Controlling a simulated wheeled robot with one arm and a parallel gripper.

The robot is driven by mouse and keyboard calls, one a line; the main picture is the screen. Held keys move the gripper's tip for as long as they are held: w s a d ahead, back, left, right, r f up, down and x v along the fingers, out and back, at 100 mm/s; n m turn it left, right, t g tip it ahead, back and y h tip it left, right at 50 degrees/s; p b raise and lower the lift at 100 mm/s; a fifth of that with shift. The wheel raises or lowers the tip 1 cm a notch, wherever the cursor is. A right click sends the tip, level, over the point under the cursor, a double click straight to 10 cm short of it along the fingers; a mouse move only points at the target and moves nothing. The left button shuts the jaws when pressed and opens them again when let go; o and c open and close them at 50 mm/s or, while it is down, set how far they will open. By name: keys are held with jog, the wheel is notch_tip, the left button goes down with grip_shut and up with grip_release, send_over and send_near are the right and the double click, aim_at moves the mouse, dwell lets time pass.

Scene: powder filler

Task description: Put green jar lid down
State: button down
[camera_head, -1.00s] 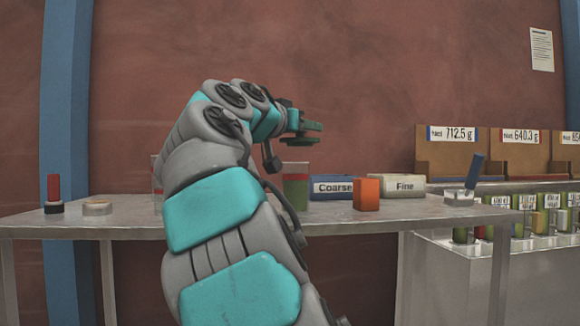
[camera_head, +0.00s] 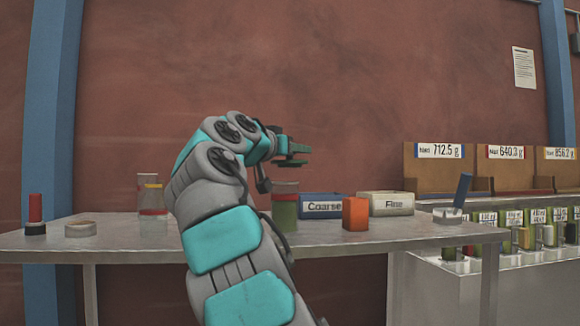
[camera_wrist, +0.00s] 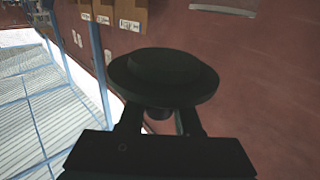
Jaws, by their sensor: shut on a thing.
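My gripper (camera_head: 296,149) is shut on the green jar lid (camera_head: 291,162) and holds it level in the air above the table. In the wrist view the lid (camera_wrist: 163,78) looks like a dark round disc with a raised middle, gripped between the two fingers. Below it in the head view stands a glass jar with green powder (camera_head: 285,208), its top without a lid. The lid is apart from the jar and from the table (camera_head: 400,232). My arm hides part of the table's middle.
Blue Coarse box (camera_head: 322,212), white Fine box (camera_head: 391,210) and orange block (camera_head: 355,214) stand right of the jar. A jar with a red band (camera_head: 152,205), a pale round lid (camera_head: 80,227) and a red-handled tool (camera_head: 36,210) are left. The table's front left is clear.

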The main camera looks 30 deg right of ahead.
jog(key=w+d+f+p, duration=0.3)
jog(key=w+f, duration=0.1)
jog(key=w, duration=0.5)
jog(key=shift+w, duration=0.2)
dwell(0.3)
jog(key=c, duration=0.6)
grip_release()
jog(key=shift+f, duration=0.1)
jog(key=b+v, duration=0.2)
jog(key=v, duration=0.6)
jog(key=shift+w, duration=0.25)
